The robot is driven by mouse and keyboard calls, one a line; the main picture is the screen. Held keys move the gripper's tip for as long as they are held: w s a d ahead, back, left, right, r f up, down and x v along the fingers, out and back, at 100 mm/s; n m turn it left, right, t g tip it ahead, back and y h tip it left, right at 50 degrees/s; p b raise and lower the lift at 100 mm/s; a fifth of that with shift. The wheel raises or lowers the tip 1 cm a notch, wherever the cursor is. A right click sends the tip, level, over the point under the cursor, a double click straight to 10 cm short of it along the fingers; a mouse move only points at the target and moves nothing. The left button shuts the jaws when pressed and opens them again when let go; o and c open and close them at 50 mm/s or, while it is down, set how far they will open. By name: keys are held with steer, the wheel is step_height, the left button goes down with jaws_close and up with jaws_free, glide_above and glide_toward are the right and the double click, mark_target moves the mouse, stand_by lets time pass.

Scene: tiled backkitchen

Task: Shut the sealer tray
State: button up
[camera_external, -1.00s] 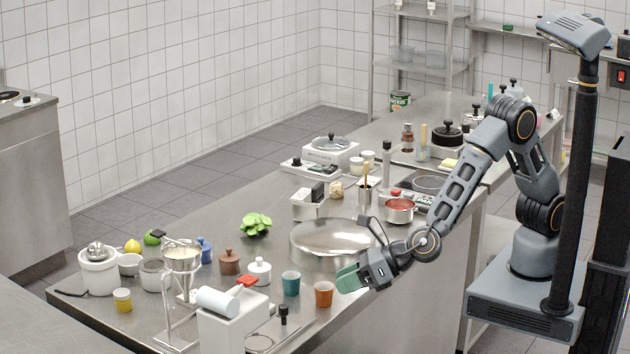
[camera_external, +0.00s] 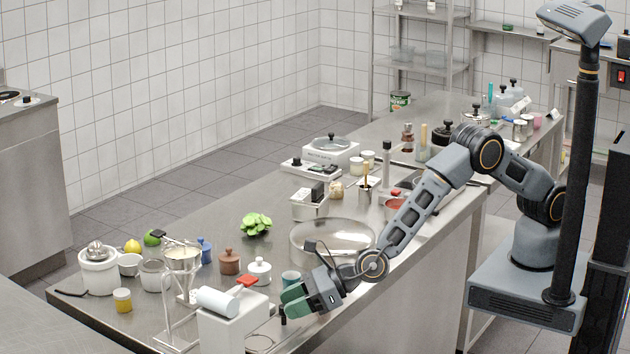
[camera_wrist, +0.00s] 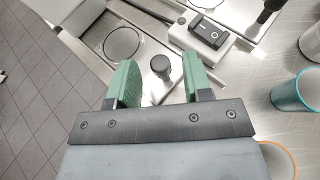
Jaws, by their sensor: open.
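The sealer is a white box (camera_external: 232,325) with a white roller and a red handle at the front of the counter. Its metal tray (camera_external: 260,343) sticks out beside it, with a round ring. In the wrist view the tray (camera_wrist: 98,38) shows its ring and an upright dark knob (camera_wrist: 161,66). My gripper (camera_external: 284,300) is open at the tray's knob (camera_external: 283,318). In the wrist view my green fingers (camera_wrist: 158,72) stand on either side of the knob, with visible space between. The fingers hide part of the tray.
A teal cup (camera_external: 290,279) stands right behind my gripper, and it also shows in the wrist view (camera_wrist: 296,92). An orange-rimmed cup (camera_wrist: 277,160) is close to my gripper's right side. A large round pan (camera_external: 330,240) lies behind my arm.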

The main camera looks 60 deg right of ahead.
steer(key=shift+x, duration=1.05)
jaws_close()
